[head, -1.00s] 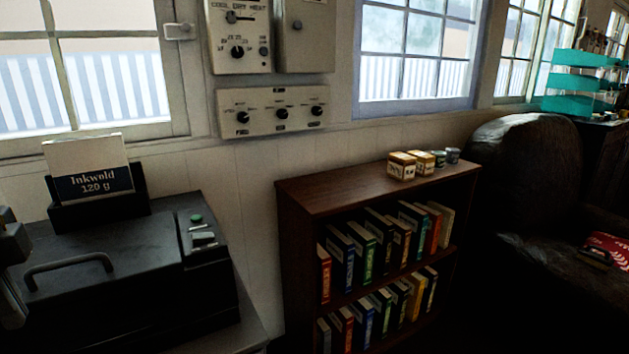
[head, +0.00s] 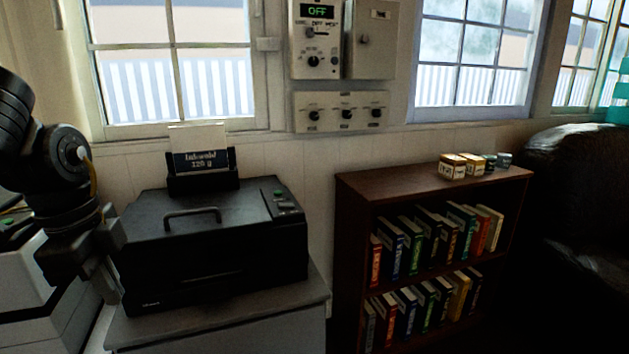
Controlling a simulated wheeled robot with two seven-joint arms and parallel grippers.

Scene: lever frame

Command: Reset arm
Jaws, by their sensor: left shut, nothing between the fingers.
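My left arm comes in from the left edge, in front of the white cabinet. Its gripper (head: 108,287) points down, shut and empty, close to the left front corner of the black printer (head: 215,250) in the picture. I cannot tell whether it touches the printer. My right gripper is out of view.
The printer stands on a grey-topped cabinet (head: 290,300) and holds a paper pack (head: 200,160). A dark bookcase (head: 350,200) with books and small boxes (head: 453,167) stands to the right. Control panels (head: 340,112) hang on the wall. A dark armchair (head: 580,190) is at far right.

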